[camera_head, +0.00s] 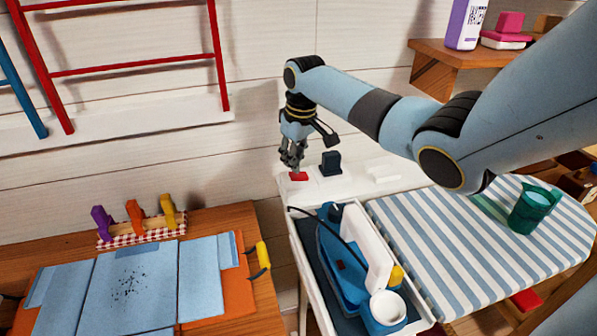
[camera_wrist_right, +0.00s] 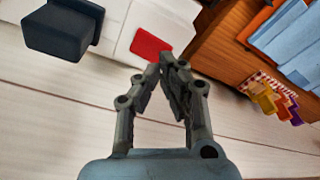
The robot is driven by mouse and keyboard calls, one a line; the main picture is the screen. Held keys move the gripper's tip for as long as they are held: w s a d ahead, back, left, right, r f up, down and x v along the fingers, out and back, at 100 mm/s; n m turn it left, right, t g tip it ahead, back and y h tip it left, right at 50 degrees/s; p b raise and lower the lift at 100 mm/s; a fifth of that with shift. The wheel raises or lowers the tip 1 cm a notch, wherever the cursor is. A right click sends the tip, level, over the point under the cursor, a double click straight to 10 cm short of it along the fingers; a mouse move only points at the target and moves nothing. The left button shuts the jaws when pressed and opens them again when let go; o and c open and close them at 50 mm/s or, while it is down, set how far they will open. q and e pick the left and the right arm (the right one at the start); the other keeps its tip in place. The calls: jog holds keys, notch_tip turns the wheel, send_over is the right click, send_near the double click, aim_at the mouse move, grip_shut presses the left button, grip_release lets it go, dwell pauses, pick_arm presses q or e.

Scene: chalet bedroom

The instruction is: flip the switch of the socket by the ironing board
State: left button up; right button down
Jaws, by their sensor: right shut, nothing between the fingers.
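The socket is a white strip (camera_head: 333,183) on the wall side, just behind the ironing board (camera_head: 470,240) with its blue and white stripes. A red switch (camera_head: 299,176) sits at the strip's left end and a dark plug (camera_head: 331,163) stands in it to the right. My right gripper (camera_head: 291,168) is shut and empty, fingers pointing down at the red switch. In the right wrist view the closed fingertips (camera_wrist_right: 168,62) are close beside the red switch (camera_wrist_right: 150,45); I cannot tell whether they touch it. The plug (camera_wrist_right: 62,28) is at upper left there. My left gripper is not in view.
A white tray (camera_head: 413,326) with a blue iron (camera_head: 343,262) and a dark cord stands in front of the socket. A green cup (camera_head: 533,210) stands on the ironing board. A wooden table (camera_head: 232,216) with blue cloth is at left; a wooden shelf (camera_head: 455,57) is at upper right.

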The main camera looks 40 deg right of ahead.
aim_at(294, 175)
jog(key=shift+f+b, duration=0.65)
jog(key=shift+f, duration=0.5)
dwell(0.9)
notch_tip(294, 175, up, 7)
jog(key=p, duration=0.8)
jog(key=shift+r, duration=0.1)
jog(key=shift+a+f, duration=0.1)
jog(key=shift+f, duration=0.1)
dwell(0.4)
